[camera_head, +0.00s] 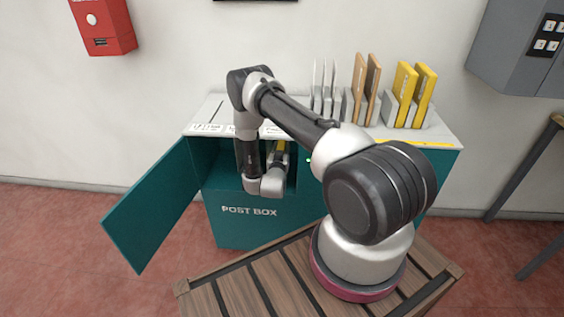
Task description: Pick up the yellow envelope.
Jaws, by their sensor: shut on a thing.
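My gripper (278,158) is inside the open compartment of the teal post box (335,221), partly hidden by my own arm. It is shut on a yellow envelope (281,145), of which only a small yellow part shows at the fingers. Two more yellow envelopes (424,90) stand upright in a grey slotted holder (391,112) at the right of the counter top.
Brown envelopes (373,75) and white envelopes (324,80) stand in holders left of the yellow ones. The post box door (150,208) hangs open to the left. A red box (103,25) and a grey panel (515,50) are on the wall.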

